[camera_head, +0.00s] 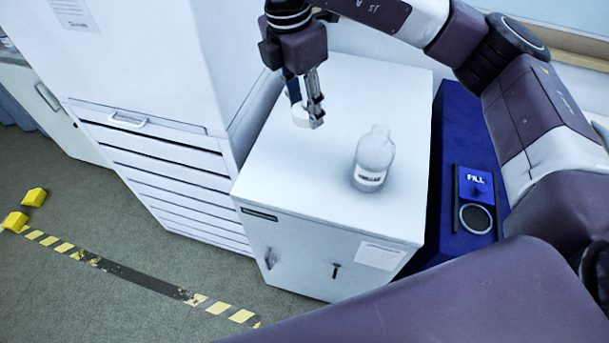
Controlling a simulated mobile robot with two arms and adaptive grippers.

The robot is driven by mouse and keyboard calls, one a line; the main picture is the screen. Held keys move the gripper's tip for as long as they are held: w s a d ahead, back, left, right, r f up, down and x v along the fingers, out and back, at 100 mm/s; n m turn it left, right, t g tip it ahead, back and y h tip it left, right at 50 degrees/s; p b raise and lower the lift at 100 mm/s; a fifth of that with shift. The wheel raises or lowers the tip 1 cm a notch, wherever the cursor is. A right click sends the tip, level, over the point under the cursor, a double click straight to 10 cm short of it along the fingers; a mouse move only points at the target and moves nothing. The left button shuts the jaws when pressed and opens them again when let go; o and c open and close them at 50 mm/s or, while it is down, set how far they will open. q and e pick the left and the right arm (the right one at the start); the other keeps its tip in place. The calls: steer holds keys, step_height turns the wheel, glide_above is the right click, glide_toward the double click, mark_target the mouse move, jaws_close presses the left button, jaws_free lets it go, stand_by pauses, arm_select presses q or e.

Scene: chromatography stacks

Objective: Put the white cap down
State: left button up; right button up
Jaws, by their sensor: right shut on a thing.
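The white cap (300,117) is between the fingers of my right gripper (307,119), which is shut on it. The gripper points down over the top of a white cabinet (390,85), left of a bottle. I cannot tell whether the cap touches the cabinet top or hangs just above it. My left gripper is not in view.
A blue unit (440,175) with a "FILL" label (473,184) and a round ring stands right of the cabinet. A tall white drawer unit (165,165) stands to the left. The cabinet top is clear around the bottle. Yellow blocks (34,197) and striped tape (130,280) are on the floor.

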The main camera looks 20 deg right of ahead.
steer(key=shift+w+m, duration=0.15)
steer(key=shift+m, duration=0.55)
steer(key=p, duration=0.2)
glide_above(306, 176)
steer(key=f, duration=1.5)
steer(key=shift+a+f, duration=0.1)
steer(key=shift+a, duration=0.15)
step_height(306, 176, down, 4)
steer(key=shift+f+p, duration=0.1)
steer(key=shift+p, duration=0.4)
steer(key=shift+f, duration=0.2)
steer(key=shift+f, duration=0.2)
steer(key=o, duration=0.9)
steer(key=shift+r, duration=0.1)
